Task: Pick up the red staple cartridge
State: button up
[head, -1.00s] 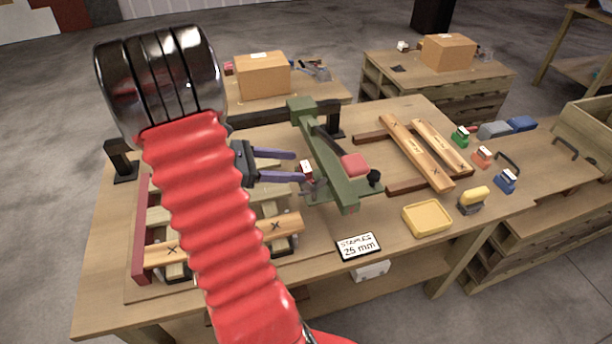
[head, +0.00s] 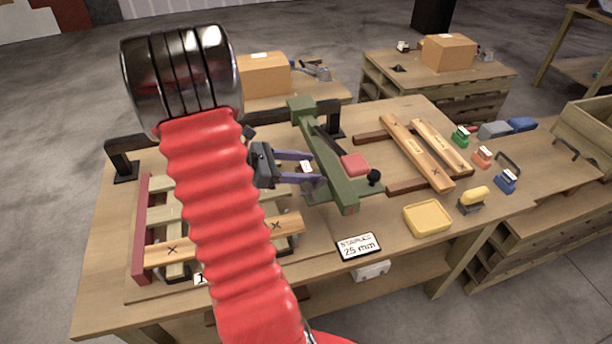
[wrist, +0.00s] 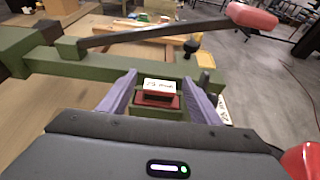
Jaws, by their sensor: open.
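A dark red staple cartridge (wrist: 158,101) with a white label on top sits at the green stapler press (wrist: 75,66) in the wrist view. In the head view its white label (head: 306,166) shows beside the press (head: 330,168), partly hidden by my fingers. My gripper (head: 316,168) is open, with its two purple fingers pointing toward the press. In the wrist view, the fingers of my gripper (wrist: 160,78) stand to the left and right of the cartridge, with gaps on both sides.
The press's lever has a red grip (head: 355,164). A sign (head: 358,246) reads "STAPLES 25 mm". A yellow tray (head: 427,219) is at the front. Green (head: 461,137), orange-red (head: 481,157) and blue (head: 506,181) cartridges stand at right. A slatted pallet (head: 172,249) lies left.

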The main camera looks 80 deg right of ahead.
aim_at(306, 166)
jog(key=shift+c, duration=0.5)
jog(key=c, duration=1.1)
jog(key=shift+r, duration=0.1)
notch_tip(306, 166, up, 10)
jog(key=shift+f, duration=0.1)
dwell(0.3)
